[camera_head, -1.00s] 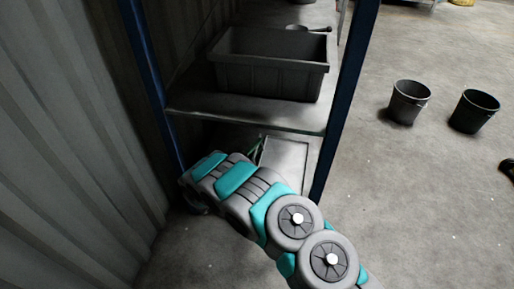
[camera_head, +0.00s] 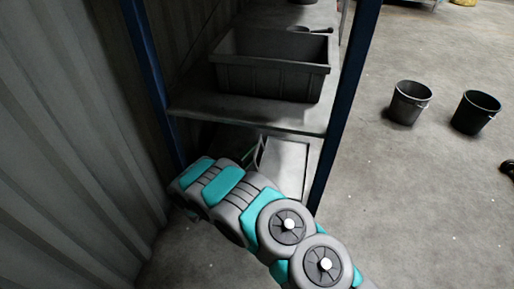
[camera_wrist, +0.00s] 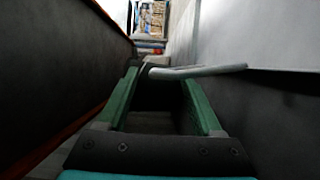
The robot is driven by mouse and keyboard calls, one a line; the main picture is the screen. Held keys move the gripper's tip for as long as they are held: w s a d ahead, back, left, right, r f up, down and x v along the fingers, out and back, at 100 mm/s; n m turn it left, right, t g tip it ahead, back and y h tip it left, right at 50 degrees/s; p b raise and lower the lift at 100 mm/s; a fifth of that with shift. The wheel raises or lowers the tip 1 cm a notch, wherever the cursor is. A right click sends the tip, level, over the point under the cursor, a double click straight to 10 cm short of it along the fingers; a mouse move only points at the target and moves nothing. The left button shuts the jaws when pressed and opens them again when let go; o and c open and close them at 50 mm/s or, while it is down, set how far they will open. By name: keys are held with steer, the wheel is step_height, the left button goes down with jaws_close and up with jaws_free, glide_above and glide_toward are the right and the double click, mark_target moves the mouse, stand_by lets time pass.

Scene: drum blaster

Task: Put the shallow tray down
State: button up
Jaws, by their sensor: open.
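The shallow tray (camera_head: 285,163) is pale grey and lies on the lower level of the rack, under the middle shelf, partly hidden by my arm. A thin pale loop, apparently its handle (camera_head: 257,153), shows at its left side. In the wrist view a pale bar, apparently this handle (camera_wrist: 215,70), reaches from the right across the front of my gripper (camera_wrist: 161,74). The green fingers are apart with nothing clearly held between them. I cannot tell whether the bar touches a fingertip.
A dark grey bin (camera_head: 270,65) stands on the middle shelf (camera_head: 240,112) above the tray. Blue rack posts (camera_head: 345,100) flank the opening. A corrugated wall (camera_head: 70,130) is close on the left. Two buckets (camera_head: 408,103) (camera_head: 475,112) stand on open floor at right.

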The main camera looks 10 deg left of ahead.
steer(key=v, duration=0.8)
steer(key=shift+p, duration=0.4)
